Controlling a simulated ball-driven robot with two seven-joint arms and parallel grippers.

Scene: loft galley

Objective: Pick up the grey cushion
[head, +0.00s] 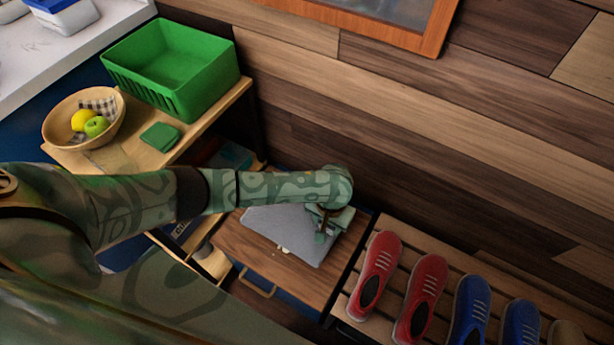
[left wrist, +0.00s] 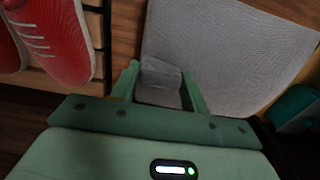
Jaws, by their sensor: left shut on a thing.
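The grey cushion (head: 287,232) lies on a small brown wooden-topped cabinet (head: 250,252), partly hidden by my left arm and gripper. My left gripper (head: 328,222) is over its right part in the head view. In the left wrist view the cushion (left wrist: 225,50) fills the upper right, and a pinched fold of it stands between the two green fingers of the left gripper (left wrist: 160,82). The gripper is shut on this fold. I cannot tell whether the cushion is raised off the top. My right gripper is not in view.
A slatted rack (head: 385,285) with red shoes (head: 420,295) and blue shoes (head: 468,310) stands close on the right. A shelf at the upper left holds a green bin (head: 180,75), a fruit bowl (head: 62,140) and a green folded cloth (head: 160,136). A wooden wall rises behind.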

